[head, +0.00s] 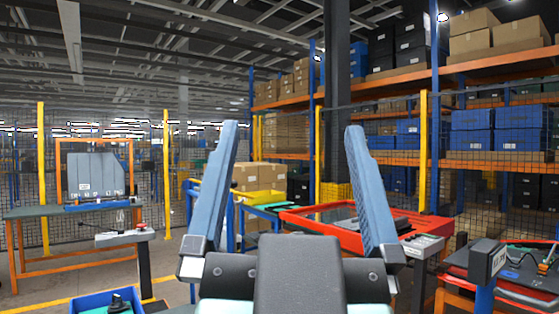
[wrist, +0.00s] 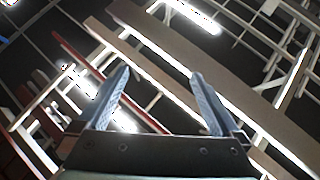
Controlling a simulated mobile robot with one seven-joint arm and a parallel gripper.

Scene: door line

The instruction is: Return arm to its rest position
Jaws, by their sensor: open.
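My gripper (head: 290,165) stands upright in the middle of the head view, close to the camera. Its two blue-grey fingers are spread wide with nothing between them. In the wrist view, my gripper (wrist: 162,84) also shows open and empty, with its fingers pointing up toward ceiling beams and lights. No part of it touches anything in either view.
A red-framed table (head: 300,215) is behind the right finger. A bench with a grey panel (head: 92,172) stands at left, with a blue bin (head: 92,300) below. Shelving with boxes (head: 485,130) is at right behind mesh fencing with yellow posts (head: 423,150). A dark workstation (head: 520,272) is front right.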

